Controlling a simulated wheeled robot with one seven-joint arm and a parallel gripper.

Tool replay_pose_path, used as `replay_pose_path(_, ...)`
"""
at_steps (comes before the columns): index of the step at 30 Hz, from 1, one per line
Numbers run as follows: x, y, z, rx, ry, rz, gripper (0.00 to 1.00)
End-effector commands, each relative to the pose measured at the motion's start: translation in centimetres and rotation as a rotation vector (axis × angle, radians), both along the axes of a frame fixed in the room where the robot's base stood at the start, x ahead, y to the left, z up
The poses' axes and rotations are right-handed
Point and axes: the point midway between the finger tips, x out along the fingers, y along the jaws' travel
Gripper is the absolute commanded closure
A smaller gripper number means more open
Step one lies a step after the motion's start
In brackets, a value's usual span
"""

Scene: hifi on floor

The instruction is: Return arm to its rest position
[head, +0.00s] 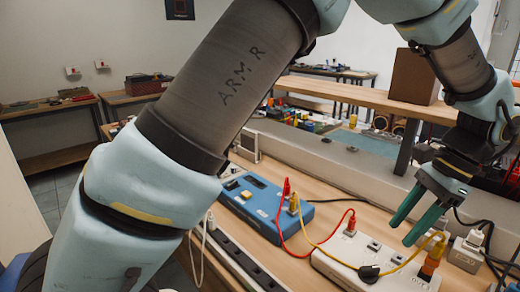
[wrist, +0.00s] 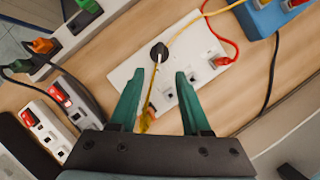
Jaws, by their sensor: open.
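My gripper (head: 408,217) is at the right of the head view, with its green fingers pointing down and left over the workbench. In the wrist view my gripper (wrist: 158,95) is open, with its two green fingers apart and nothing held between them. A white socket panel (head: 335,262) lies below the fingers; it also shows in the wrist view (wrist: 190,50). A black round plug (head: 368,273) sits on it with a yellow cable, and it shows beyond the fingertips in the wrist view (wrist: 159,52). My arm crosses the head view and hides part of the bench.
A blue box (head: 262,205) with red and yellow plugs stands left of the panel. Red and yellow cables (head: 312,246) run between them. A brown box (head: 412,78) stands on a raised wooden shelf behind. Orange and white connectors (head: 432,262) crowd the bench's right side.

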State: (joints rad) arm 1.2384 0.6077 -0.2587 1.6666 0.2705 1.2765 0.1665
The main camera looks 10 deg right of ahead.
Motion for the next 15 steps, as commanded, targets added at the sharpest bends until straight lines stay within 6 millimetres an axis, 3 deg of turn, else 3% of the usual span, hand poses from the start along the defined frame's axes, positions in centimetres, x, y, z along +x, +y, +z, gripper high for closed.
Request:
replay_pose_path(4,2.7,1.5,0.1,-0.022,-0.003,0.076,0.53)
replay_pose_path(7,7.0,4.4,0.2,-0.064,-0.011,0.211,0.53)
replay_pose_path(12,14.7,12.5,0.1,-0.163,-0.043,0.528,0.53)
replay_pose_path(15,18.1,18.0,0.0,-0.225,-0.073,0.723,0.53)
